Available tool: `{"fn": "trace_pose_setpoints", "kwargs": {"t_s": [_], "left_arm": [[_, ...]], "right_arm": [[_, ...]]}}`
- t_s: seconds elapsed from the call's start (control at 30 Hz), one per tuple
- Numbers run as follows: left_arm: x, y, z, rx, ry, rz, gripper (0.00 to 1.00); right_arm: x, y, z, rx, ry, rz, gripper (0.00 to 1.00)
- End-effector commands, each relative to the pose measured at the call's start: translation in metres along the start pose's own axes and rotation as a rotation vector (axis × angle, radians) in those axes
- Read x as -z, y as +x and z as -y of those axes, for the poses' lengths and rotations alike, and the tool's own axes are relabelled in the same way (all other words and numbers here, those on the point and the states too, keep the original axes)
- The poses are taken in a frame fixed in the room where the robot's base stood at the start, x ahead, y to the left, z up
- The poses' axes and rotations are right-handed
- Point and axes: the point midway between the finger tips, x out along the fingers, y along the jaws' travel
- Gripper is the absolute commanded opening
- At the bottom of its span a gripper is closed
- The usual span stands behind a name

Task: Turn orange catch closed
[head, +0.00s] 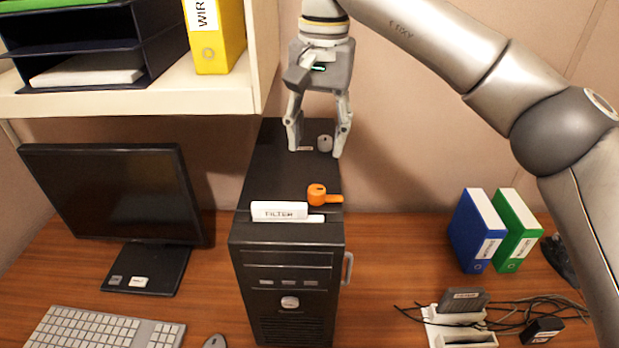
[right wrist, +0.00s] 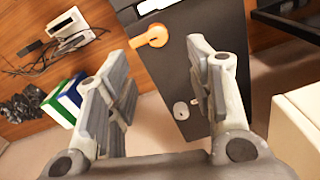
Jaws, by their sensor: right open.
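The orange catch (head: 317,195) sits on top of the black computer tower (head: 262,170), behind the white block labelled FILTER (head: 279,211). Its short lever points right in the head view. The catch also shows in the right wrist view (right wrist: 150,38), beyond my fingertips. My right gripper (head: 318,151) is open and empty above the rear part of the tower top, behind the catch and apart from it. A small light grey knob (head: 325,143) shows between its fingers, and in the right wrist view (right wrist: 181,110). My left gripper is not in view.
A shelf (head: 150,98) with a yellow binder (head: 215,35) overhangs at the upper left. A monitor (head: 110,195) stands left of the tower. Blue (head: 476,232) and green (head: 518,232) binders, cables and a white holder (head: 460,330) are on the right. Desk between is clear.

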Motion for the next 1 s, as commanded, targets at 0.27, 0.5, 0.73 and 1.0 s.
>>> {"fn": "trace_pose_setpoints", "kwargs": {"t_s": [0.27,0.5,0.73,1.0], "left_arm": [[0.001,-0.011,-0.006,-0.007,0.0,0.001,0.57],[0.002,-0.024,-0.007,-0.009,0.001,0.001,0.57],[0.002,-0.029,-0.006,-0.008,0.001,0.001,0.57],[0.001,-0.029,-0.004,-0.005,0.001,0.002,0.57]], "right_arm": [[0.001,0.037,-0.003,-0.011,0.0,0.001,0.49],[0.0,0.08,-0.003,-0.009,0.0,0.001,0.49],[0.0,0.103,-0.003,-0.008,0.0,-0.001,0.49],[0.001,0.106,-0.002,-0.006,0.001,-0.002,0.49]]}}
